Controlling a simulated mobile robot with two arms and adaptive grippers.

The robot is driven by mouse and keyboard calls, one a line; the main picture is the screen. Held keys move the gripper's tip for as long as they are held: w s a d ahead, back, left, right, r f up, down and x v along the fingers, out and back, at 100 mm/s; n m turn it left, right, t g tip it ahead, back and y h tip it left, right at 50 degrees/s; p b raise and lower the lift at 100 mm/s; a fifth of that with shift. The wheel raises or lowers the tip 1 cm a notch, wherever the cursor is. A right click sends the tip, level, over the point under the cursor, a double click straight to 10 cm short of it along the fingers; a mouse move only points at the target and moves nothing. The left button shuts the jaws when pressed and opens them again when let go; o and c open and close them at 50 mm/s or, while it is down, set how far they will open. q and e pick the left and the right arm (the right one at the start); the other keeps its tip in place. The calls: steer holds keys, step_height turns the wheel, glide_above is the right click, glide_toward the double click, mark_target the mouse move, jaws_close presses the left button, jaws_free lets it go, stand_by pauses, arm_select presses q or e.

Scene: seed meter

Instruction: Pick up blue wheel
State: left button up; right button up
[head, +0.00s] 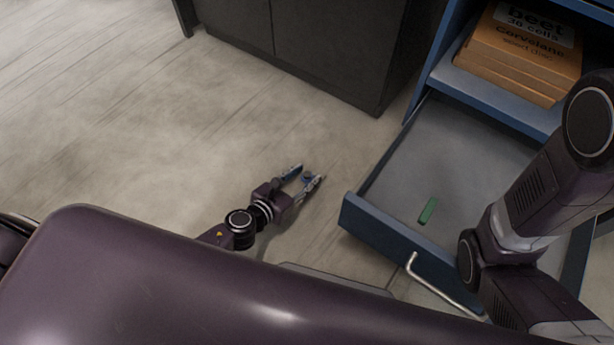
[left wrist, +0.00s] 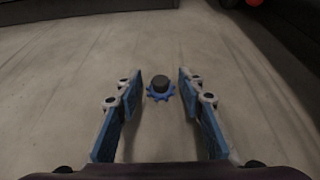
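The blue wheel (left wrist: 160,92) is a small toothed disc with a dark hub, lying on the floor. In the head view the wheel (head: 307,177) shows small between my left fingertips. My left gripper (head: 309,172) is low over the floor, open and empty. In the left wrist view the left gripper (left wrist: 160,82) has its two blue-padded fingers spread, with the wheel centred between them near the tips and touching neither. My right arm shows at the right of the head view, but its gripper is out of view.
An open blue drawer (head: 376,219) holds a green block (head: 428,210). Orange boxes (head: 520,50) sit on the shelf above. A dark cabinet (head: 300,40) stands at the back. A red thing (left wrist: 254,2) shows at the wrist view's top edge. The floor left of my gripper is clear.

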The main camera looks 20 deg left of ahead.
arm_select(q)
steer(key=c, duration=0.6)
steer(key=shift+o, duration=0.2)
steer(key=shift+r, duration=0.15)
